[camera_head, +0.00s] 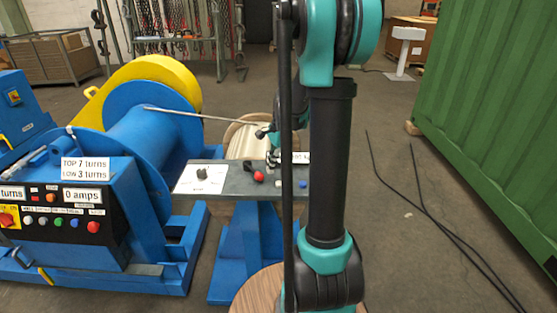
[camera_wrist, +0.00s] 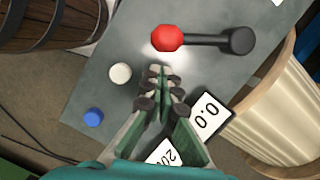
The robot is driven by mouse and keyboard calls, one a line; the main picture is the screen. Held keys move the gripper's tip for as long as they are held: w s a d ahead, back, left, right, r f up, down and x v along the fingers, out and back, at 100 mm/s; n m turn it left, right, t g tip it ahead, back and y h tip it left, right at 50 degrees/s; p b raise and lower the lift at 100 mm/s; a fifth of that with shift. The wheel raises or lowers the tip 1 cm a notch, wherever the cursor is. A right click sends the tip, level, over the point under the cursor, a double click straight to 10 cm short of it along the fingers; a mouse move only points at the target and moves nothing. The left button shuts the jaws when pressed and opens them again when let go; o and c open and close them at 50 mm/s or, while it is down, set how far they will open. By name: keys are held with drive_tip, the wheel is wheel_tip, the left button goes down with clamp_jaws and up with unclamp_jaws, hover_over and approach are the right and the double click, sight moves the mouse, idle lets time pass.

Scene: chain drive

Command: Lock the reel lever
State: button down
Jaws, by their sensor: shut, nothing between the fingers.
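A lever with a red octagonal knob (camera_wrist: 168,38) and a dark shaft ending in a black pivot lies over the grey panel in the wrist view. I take it for the reel lever. Its red knob (camera_head: 258,176) also shows on the panel in the head view. My gripper (camera_wrist: 160,75) is shut and empty, its fingertips just short of the red knob in the wrist picture and apart from it. In the head view my gripper (camera_head: 272,158) is over the panel's back edge, partly hidden by my arm.
The grey panel (camera_head: 235,185) carries a dial plate (camera_head: 201,178). A blue winch (camera_head: 140,140) stands left, a green container (camera_head: 490,100) right.

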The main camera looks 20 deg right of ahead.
drive_tip(key=shift+s+a+f, duration=0.1)
drive_tip(key=shift+a, duration=0.5)
